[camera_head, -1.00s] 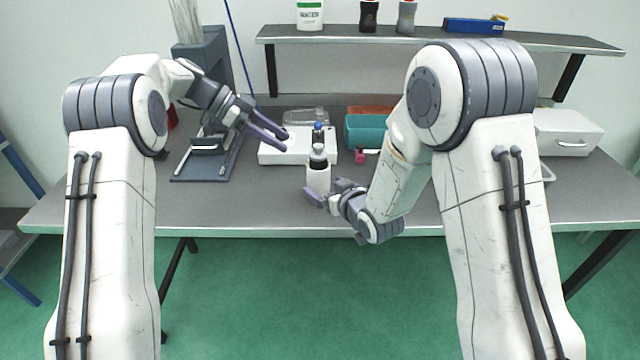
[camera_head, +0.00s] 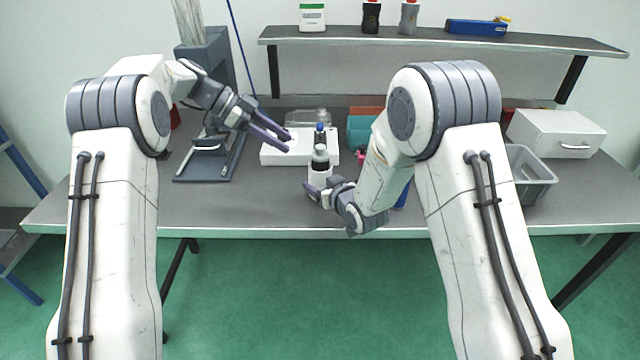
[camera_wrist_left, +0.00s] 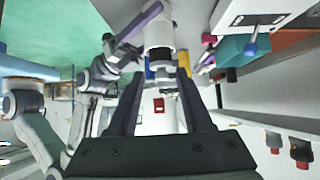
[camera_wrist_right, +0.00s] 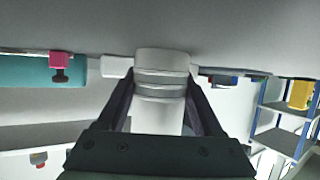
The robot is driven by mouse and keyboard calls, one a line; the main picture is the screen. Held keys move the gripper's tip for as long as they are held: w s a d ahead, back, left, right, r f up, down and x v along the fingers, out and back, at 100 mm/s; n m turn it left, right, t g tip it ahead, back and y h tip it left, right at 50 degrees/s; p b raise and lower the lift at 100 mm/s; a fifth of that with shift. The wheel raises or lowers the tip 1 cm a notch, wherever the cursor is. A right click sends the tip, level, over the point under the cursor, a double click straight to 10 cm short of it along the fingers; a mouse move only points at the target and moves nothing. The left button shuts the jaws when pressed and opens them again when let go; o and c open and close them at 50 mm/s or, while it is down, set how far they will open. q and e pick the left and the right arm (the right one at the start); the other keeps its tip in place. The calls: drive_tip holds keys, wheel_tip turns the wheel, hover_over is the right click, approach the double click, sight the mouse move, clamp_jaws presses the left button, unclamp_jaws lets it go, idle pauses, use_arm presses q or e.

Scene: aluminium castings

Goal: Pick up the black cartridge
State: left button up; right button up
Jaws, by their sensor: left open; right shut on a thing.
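I cannot clearly single out a black cartridge. A white bottle-like cylinder (camera_head: 319,177) with a dark band and pale grey top stands near the table's front edge, upright. My right gripper (camera_head: 318,189) is shut on it low down; in the right wrist view the ringed white cylinder (camera_wrist_right: 160,88) sits between the fingers. My left gripper (camera_head: 288,142) is open and empty, to the left of the cylinder's top and apart from it. The left wrist view shows the cylinder (camera_wrist_left: 158,30) beyond the open fingers. A dark, blue-topped item (camera_head: 320,134) stands behind it, partly hidden.
A white box-like tray (camera_head: 275,153) lies behind the cylinder. A teal bin (camera_head: 362,133) and a pink item (camera_head: 362,155) are to the right. A grey bin (camera_head: 532,172) and white case (camera_head: 555,133) stand far right. A grey stand (camera_head: 207,166) is at left.

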use_arm(q)
drive_tip(key=o, duration=0.5)
drive_tip(key=shift+o, duration=0.6)
drive_tip(key=shift+s+d+m+y, duration=0.15)
drive_tip(key=shift+d+m+y, duration=0.15)
drive_tip(key=shift+d, duration=0.05)
drive_tip(key=m+t+y, duration=0.4)
drive_tip(key=m+y, duration=0.6)
drive_tip(key=m, duration=0.7)
approach(321, 147)
drive_tip(key=x, duration=0.5)
drive_tip(key=shift+d+f, duration=0.15)
drive_tip(key=shift+f, duration=0.15)
drive_tip(key=shift+t, duration=0.3)
drive_tip(key=shift+x, duration=2.7)
